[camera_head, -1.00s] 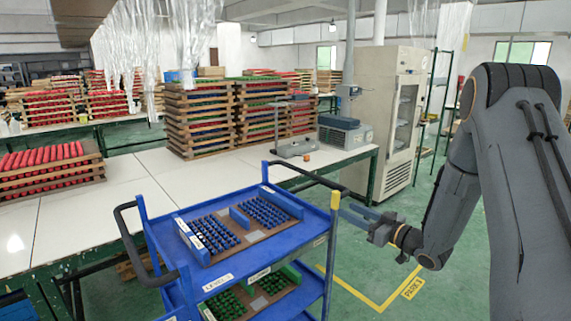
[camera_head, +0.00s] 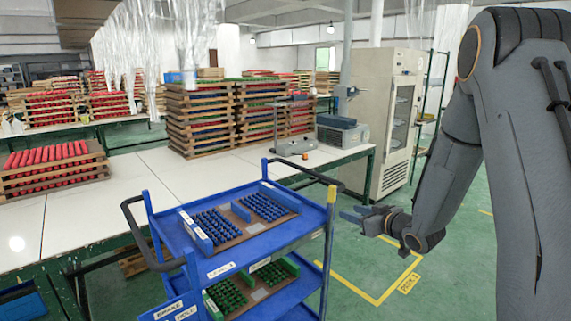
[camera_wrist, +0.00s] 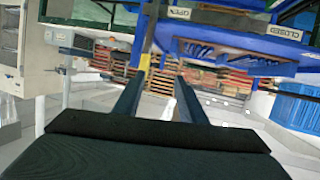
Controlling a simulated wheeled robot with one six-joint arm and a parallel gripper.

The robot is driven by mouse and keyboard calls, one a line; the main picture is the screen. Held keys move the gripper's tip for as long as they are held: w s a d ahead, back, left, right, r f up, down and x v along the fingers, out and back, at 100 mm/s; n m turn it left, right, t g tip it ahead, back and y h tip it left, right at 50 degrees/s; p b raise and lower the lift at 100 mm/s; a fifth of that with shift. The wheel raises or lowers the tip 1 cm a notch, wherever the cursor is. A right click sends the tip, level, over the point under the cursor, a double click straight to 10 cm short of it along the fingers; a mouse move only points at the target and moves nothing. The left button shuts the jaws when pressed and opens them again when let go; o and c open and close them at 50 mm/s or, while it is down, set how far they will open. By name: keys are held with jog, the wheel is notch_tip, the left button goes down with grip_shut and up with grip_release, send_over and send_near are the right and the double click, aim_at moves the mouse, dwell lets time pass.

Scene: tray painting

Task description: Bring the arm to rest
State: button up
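My gripper (camera_head: 350,214) is beside the right corner of the blue cart, in the head view. It sits just right of the yellow-topped corner post, over the green floor. In the wrist view my gripper (camera_wrist: 162,78) shows two dark fingers apart with nothing between them. My grey arm is bent, hanging down from the upper right of the head view. I cannot tell whether a finger touches the cart post.
The blue cart (camera_head: 222,270) carries boards of blue pegs above and green pegs below. A long white table (camera_head: 110,205) stands behind it, with stacked wooden trays (camera_head: 205,120). A pale cabinet (camera_head: 385,115) stands at the back right. Green floor is clear right of the cart.

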jog(key=s+a+m+g+h, duration=0.1)
jog(key=s+m+g+h, duration=0.2)
jog(key=s, duration=1.4)
jog(key=s+a+m+g+h, duration=0.1)
jog(key=s+m+g+h, duration=0.2)
jog(key=s+g, duration=0.6)
jog(key=s, duration=0.9)
jog(key=shift+s+f, duration=0.2)
jog(key=shift+f, duration=0.2)
jog(key=shift+a, duration=0.1)
jog(key=shift+w, duration=0.1)
jog(key=shift+c, duration=0.9)
